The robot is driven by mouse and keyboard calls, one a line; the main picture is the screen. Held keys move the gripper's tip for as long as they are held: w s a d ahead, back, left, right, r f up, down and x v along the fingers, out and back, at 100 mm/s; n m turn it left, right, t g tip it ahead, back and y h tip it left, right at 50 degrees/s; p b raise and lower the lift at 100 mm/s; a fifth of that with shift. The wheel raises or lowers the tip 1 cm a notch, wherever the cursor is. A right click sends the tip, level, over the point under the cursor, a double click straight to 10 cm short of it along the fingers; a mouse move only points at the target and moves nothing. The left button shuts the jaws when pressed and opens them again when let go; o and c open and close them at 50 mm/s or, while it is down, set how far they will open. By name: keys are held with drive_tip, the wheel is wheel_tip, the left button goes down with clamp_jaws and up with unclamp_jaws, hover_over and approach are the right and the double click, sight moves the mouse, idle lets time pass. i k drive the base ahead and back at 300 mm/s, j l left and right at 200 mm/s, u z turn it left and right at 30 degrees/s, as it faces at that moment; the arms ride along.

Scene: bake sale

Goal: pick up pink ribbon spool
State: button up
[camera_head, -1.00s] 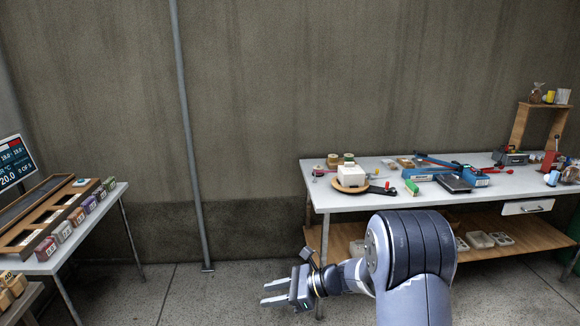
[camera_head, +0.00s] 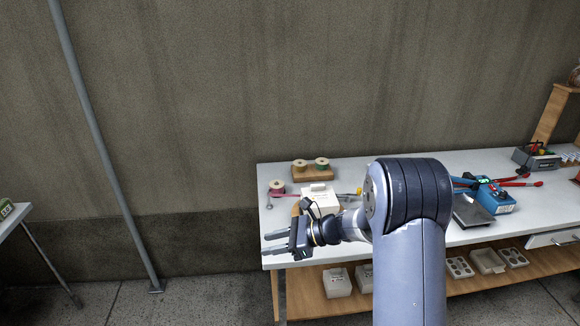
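A small spool with a pink to dark red band (camera_head: 277,187), which looks like the pink ribbon spool, stands on the white table (camera_head: 350,168) near its left end. My gripper (camera_head: 265,243) points left in front of the table's left edge, lower in the picture than the spool. Its two fingers are apart with nothing between them. The gripper does not appear to touch the spool. The spool's lower part is small and hard to make out.
Two more spools, one red-green (camera_head: 299,167) and one green (camera_head: 321,164), stand on a wooden block (camera_head: 313,177) behind. A white box (camera_head: 320,197) is right of the pink spool. A blue device (camera_head: 495,197) and dark tray (camera_head: 472,212) lie farther right.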

sight(279, 190)
drive_tip(key=i+l, duration=0.2)
drive_tip(key=i, duration=0.2)
drive_tip(key=i+l, duration=0.25)
drive_tip(key=i, duration=0.2)
drive_tip(key=i+l, duration=0.2)
drive_tip(key=i, duration=0.2)
